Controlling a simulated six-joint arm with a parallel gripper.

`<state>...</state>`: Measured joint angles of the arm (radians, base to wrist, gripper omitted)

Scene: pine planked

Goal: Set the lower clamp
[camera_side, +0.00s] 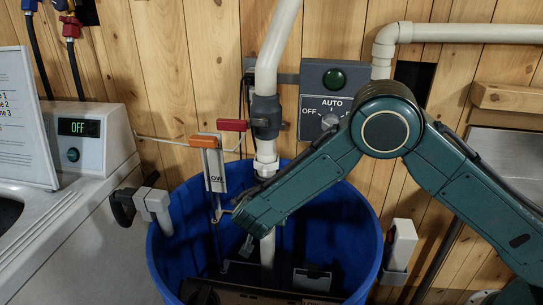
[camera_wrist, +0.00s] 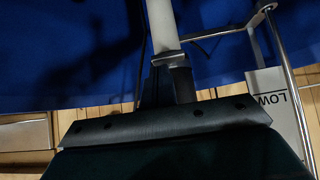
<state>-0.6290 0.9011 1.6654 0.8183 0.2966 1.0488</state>
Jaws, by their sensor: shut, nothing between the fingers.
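My gripper (camera_side: 247,246) is shut and empty, pointing down inside the blue tub in the side view. In the wrist view its closed fingers (camera_wrist: 172,70) reach up in front of the white pipe (camera_wrist: 163,22). A thin metal rod (camera_side: 215,225) stands left of the gripper, apart from it, with an orange piece (camera_side: 202,142) near its top. A white tag (camera_side: 215,172) reading LOW hangs by the rod; the tag (camera_wrist: 277,95) shows upside down at right in the wrist view. I cannot clearly tell the lower clamp; my arm may hide it.
The blue tub (camera_side: 175,250) surrounds the rod and pipe (camera_side: 277,40). A grey control box (camera_side: 333,95) with an AUTO/OFF knob is on the plank wall. A white machine (camera_side: 90,140) showing OFF stands left.

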